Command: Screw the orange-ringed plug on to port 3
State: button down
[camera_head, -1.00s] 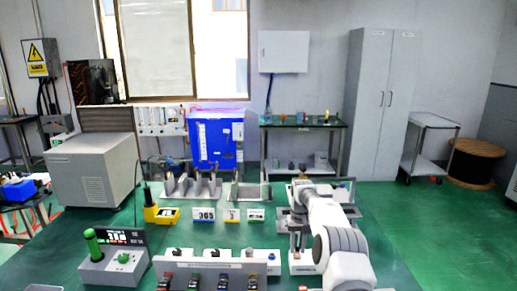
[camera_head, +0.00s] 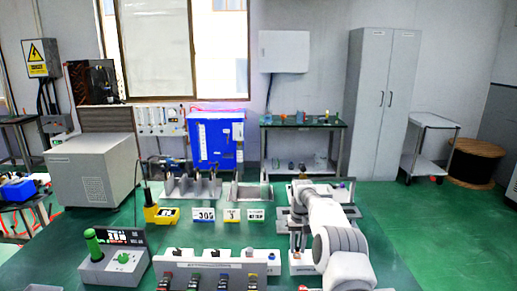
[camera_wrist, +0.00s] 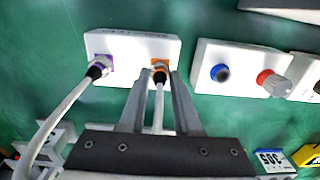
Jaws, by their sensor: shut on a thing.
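In the wrist view, the orange-ringed plug (camera_wrist: 160,74) is between my fingertips, on a white cable that runs back between the fingers. My gripper (camera_wrist: 158,82) is shut on it. The plug is at an orange-marked socket on the right half of a white port box (camera_wrist: 128,45); I cannot tell how far it is seated. A purple-ringed plug (camera_wrist: 100,67) with its own white cable is at the left socket. The port numbers are not readable. In the head view, my gripper (camera_head: 299,246) points down at the table's right side, and the plug is too small to make out.
In the head view, number cards (camera_head: 231,215), a yellow meter (camera_head: 160,214) and a green-handled console (camera_head: 113,258) are to the left.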

aim_at(299, 246)
jog(key=shift+r, duration=0.15)
dwell(0.3)
jog(key=shift+r+p, duration=1.75)
jog(key=shift+r, duration=1.1)
jog(key=shift+s+d+f, duration=0.15)
jog(key=shift+d, duration=0.05)
jog(key=shift+s+d+f+b, duration=0.1)
jog(key=shift+s+d+b, duration=1.25)
jog(key=shift+s+d, duration=0.25)
